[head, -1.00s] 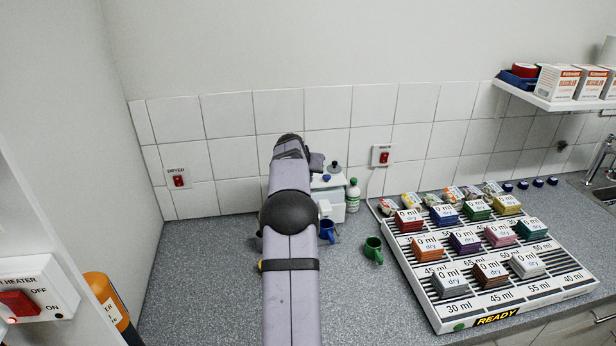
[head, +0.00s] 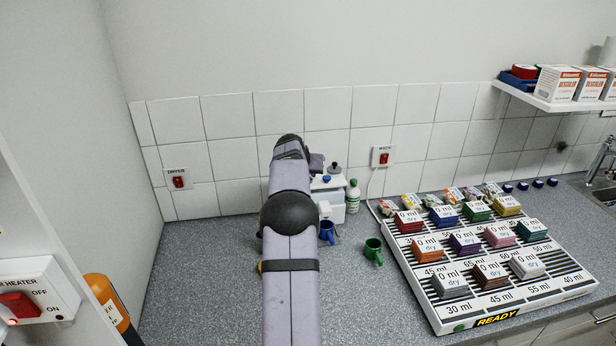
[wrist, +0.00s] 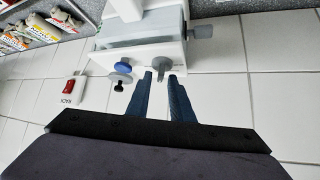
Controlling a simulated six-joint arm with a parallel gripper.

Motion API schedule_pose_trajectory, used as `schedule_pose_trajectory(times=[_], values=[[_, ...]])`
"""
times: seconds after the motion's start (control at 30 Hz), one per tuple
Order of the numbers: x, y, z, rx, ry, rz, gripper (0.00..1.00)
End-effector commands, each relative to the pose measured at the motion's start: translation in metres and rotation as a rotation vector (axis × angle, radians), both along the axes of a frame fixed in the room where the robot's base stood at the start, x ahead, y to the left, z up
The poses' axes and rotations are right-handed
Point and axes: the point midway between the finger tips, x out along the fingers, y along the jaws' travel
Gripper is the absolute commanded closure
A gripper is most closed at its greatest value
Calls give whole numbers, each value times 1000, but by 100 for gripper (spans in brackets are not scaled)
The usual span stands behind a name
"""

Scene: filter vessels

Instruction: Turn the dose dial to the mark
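A white dispenser (head: 333,195) stands against the tiled wall, partly hidden behind my arm in the head view. In the wrist view the dispenser (wrist: 140,55) carries a grey dial (wrist: 160,67), a blue knob (wrist: 123,67) and a dark knob (wrist: 118,88). No label or mark on the dial is readable. My gripper (wrist: 160,76) has its two blue fingers apart, with the tips close to the grey dial and on either side of its handle. I see no clear contact. My arm hides the fingers in the head view.
A blue mug (head: 326,232) stands in front of the dispenser, with a green mug (head: 373,250) to its right. A green-capped bottle (head: 353,196) is beside the dispenser. A large rack (head: 440,316) of coloured packs fills the right counter. A wall switch (head: 384,157) is nearby.

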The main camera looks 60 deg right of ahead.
Motion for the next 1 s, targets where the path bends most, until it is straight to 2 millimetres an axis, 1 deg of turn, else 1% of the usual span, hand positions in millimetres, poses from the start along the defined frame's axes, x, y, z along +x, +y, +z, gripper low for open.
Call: schedule_pose_trajectory(times=[0.03,0.7,0.83,1.0], values=[[0,0,5,-1,0,0,80],[0,0,53,-1,-2,0,80],[0,0,58,-1,-1,-1,80],[0,0,59,-1,0,0,80]])
